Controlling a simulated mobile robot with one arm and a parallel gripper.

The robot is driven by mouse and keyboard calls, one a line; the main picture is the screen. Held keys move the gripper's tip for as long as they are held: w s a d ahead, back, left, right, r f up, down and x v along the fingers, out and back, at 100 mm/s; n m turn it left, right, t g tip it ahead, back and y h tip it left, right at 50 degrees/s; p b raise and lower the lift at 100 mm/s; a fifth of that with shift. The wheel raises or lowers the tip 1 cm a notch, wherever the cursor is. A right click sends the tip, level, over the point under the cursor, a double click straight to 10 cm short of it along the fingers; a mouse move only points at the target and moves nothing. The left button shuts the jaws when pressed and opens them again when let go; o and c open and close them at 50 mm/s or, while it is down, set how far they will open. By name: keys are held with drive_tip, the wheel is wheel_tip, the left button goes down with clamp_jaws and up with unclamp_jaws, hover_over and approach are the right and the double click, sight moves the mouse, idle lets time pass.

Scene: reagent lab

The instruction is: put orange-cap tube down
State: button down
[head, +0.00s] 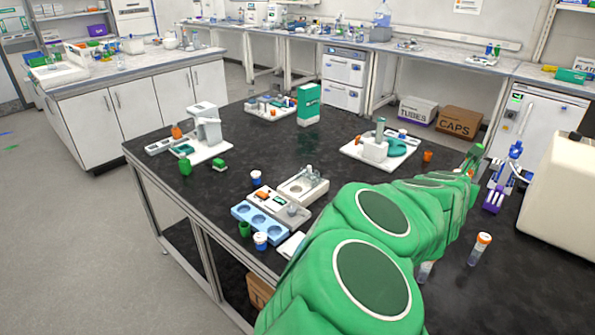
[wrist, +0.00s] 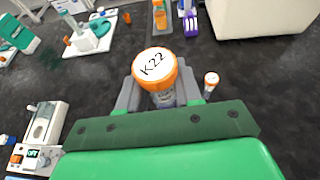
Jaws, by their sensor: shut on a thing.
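An orange-cap tube (wrist: 155,66) with a white lid top marked "K22" stands between the fingers of my gripper (wrist: 160,92) in the wrist view. The grey fingers are shut on its body below the cap. The black table top shows around it; whether its base touches the table is hidden. In the head view my green arm covers the gripper, and a tube body (head: 426,272) partly shows beside the arm, probably the held one. A second orange-cap tube (head: 480,248) stands upright on the table to the right; it also shows in the wrist view (wrist: 211,82).
A purple rack (head: 494,200) with a blue pipette stand and a large beige machine (head: 560,205) are at the right. An orange cup (head: 427,155) stands farther back. Bare black table surrounds the tubes.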

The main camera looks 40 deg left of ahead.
drive_tip(key=s+a+n+g+y, duration=0.4)
drive_tip(key=s+a+n+y, duration=0.15)
drive_tip(key=a, duration=0.35)
drive_tip(key=s+a+n+g+y, duration=0.4)
drive_tip(key=a+n+y, duration=0.25)
drive_tip(key=a, duration=0.35)
wheel_tip(320, 180, down, 10)
drive_tip(key=shift+n+g, duration=0.3)
drive_tip(key=shift+w+a+f, duration=1.45)
drive_tip(key=shift+w+f, duration=0.25)
drive_tip(key=shift+f, duration=0.45)
drive_tip(key=shift+w+a+f, duration=1.45)
drive_tip(key=shift+w+f, duration=0.2)
drive_tip(key=shift+f, duration=0.5)
drive_tip(key=shift+w+a+f, duration=1.45)
drive_tip(key=shift+w+f, duration=0.25)
drive_tip(key=shift+f, duration=0.45)
drive_tip(key=shift+f, duration=0.1)
drive_tip(key=c, duration=0.7)
unclamp_jaws()
drive_tip(key=shift+c, duration=0.2)
drive_tip(key=shift+r, duration=0.2)
